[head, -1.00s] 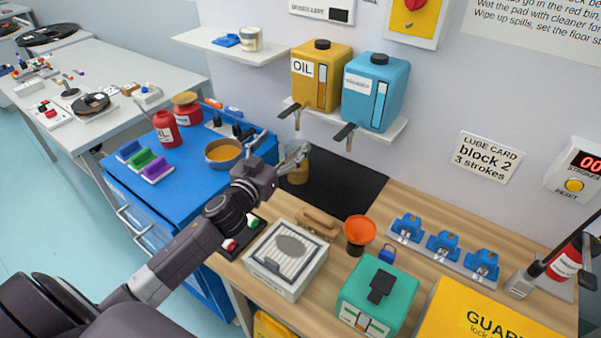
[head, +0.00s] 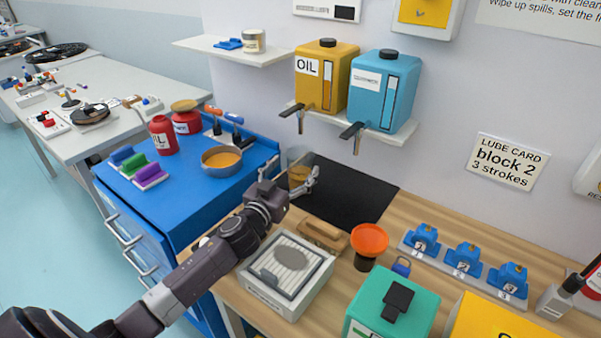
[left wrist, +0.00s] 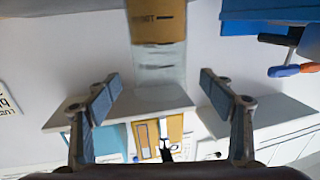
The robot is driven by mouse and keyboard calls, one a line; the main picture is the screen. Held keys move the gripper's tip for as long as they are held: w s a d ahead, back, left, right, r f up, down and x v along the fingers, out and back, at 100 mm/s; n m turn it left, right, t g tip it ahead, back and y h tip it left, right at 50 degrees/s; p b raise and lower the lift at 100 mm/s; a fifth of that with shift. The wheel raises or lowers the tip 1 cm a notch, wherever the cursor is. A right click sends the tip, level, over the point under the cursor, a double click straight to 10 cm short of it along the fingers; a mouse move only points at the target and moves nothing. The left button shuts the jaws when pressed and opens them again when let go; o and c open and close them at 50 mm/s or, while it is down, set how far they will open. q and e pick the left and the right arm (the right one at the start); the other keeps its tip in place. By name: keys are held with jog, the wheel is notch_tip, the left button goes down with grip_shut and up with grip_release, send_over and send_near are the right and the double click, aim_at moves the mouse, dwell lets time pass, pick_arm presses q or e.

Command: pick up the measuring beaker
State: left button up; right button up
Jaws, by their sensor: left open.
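The measuring beaker (head: 298,174) is a clear vessel with amber liquid in its lower part. It stands at the left end of the black mat (head: 350,197). My left gripper (head: 290,182) is open, with its fingers spread near the beaker's two sides. In the left wrist view the picture is upside down; the beaker (left wrist: 158,62) shows centrally beyond the gap of the open left gripper (left wrist: 160,95). I see no finger closed on it. My right gripper is not in view.
A blue cabinet (head: 190,205) with an orange-filled bowl (head: 222,158) stands left of the beaker. The oil tank (head: 326,78) and blue tank (head: 382,92) sit on a shelf above, their taps overhanging. A grey-white filter box (head: 280,268) stands in front. The mat's right part is clear.

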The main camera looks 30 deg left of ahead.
aim_at(305, 153)
pick_arm(q)
jog(key=w, duration=0.4)
jog(key=shift+w+a, duration=0.1)
jog(key=shift+w, duration=0.1)
jog(key=shift+c, duration=0.6)
jog(key=c, duration=1.3)
jog(key=shift+c, duration=1)
jog(key=shift+r, duration=0.15)
